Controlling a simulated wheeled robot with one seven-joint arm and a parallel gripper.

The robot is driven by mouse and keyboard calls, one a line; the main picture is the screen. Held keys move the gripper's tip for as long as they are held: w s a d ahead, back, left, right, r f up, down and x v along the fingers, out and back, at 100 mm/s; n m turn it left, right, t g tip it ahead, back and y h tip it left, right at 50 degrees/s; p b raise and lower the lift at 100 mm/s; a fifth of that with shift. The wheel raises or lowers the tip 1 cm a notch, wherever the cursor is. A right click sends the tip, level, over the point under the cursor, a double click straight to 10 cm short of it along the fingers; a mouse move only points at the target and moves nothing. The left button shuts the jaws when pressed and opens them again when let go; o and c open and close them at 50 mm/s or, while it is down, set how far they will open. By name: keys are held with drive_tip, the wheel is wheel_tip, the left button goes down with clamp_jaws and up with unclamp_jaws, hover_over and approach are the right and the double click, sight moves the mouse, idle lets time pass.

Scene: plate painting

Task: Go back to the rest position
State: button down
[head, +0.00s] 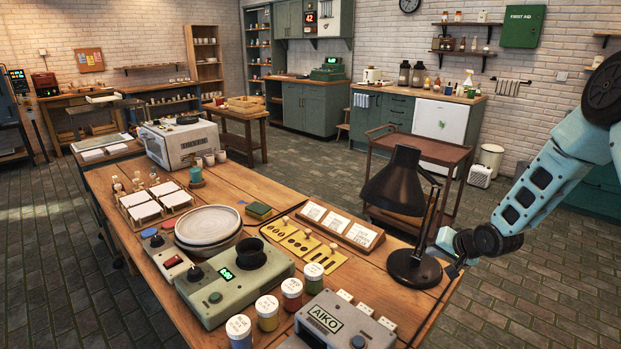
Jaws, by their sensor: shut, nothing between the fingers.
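My gripper (455,268) is at the right end of the wooden worktable (436,312), just right of the black desk lamp (412,266). It sits close to the lamp's base; whether it touches the lamp or the table edge I cannot tell. It holds nothing that I can see. My pale blue arm reaches down to it from the upper right. The fingers are small and partly dark against the table edge.
The table bears stacked plates (208,224), a green device with a dial (236,287), paint jars (267,312), yellow stencils (297,243) and a grey AIKO box (345,324). A brown trolley (416,150) stands behind.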

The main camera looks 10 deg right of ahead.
drive_tip(key=s+a+r+n+g+h, duration=0.1)
drive_tip(key=s+a+r+n+g, duration=0.1)
drive_tip(key=s+a+r, duration=0.45)
drive_tip(key=s+a+r+n+g, duration=0.15)
drive_tip(key=s+r, duration=0.25)
drive_tip(key=s, duration=0.6)
drive_tip(key=s+a+r+n+g+h, duration=0.1)
drive_tip(key=s+a+r+n+g, duration=0.2)
drive_tip(key=s+r, duration=0.4)
drive_tip(key=s+a+r+n+g, duration=0.1)
drive_tip(key=s+a+n, duration=0.6)
drive_tip(key=s+a, duration=0.7)
drive_tip(key=a+g, duration=0.1)
drive_tip(key=a, duration=0.3)
drive_tip(key=shift+s+y, duration=0.25)
drive_tip(key=shift+y, duration=0.05)
drive_tip(key=shift+n, duration=0.25)
